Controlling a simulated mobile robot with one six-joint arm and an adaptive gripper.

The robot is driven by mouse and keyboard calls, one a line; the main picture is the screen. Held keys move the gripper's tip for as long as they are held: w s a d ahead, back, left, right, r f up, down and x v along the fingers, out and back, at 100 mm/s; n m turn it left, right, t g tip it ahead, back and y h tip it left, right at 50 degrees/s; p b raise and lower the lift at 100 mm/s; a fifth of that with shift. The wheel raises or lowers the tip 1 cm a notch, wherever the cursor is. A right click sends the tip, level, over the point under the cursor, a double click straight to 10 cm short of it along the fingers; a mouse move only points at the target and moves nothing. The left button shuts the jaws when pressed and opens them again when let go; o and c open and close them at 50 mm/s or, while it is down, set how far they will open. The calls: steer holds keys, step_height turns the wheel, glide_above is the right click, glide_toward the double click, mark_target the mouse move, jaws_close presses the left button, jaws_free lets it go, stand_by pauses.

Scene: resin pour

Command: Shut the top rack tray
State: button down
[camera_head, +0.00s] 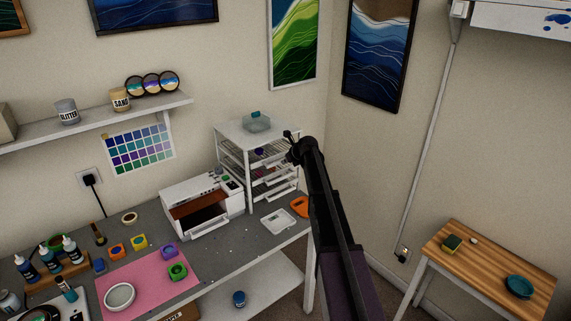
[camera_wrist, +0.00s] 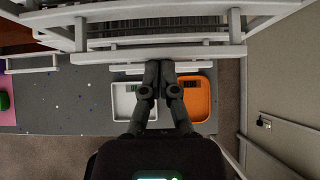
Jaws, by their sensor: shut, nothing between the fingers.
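The white wire rack (camera_head: 249,177) stands on the back right of the grey bench, holding several trays with white fronts. The top tray (camera_head: 262,151) is partly hidden behind the end of my arm. My gripper (camera_head: 291,136) is at the right front of the rack, near the top tray's height. In the wrist view my gripper (camera_wrist: 159,64) is shut and empty, its fingertips close together at a long white front bar (camera_wrist: 155,54) of the rack. I cannot tell whether they touch it, or how far out the top tray is.
A white tray (camera_wrist: 124,104) and an orange tray (camera_wrist: 197,108) lie on the bench below my gripper. A clear container (camera_head: 257,124) stands on the rack's top. A white oven-like box (camera_head: 186,196) stands left of the rack. A wooden side table (camera_head: 480,262) is at right.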

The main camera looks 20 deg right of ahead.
steer(key=shift+w, duration=0.1)
steer(key=s+f+p+v, duration=0.2)
steer(key=p+v, duration=0.5)
steer(key=v, duration=0.6)
steer(key=shift+d, duration=0.3)
steer(key=shift+f, duration=0.15)
stand_by(0.5)
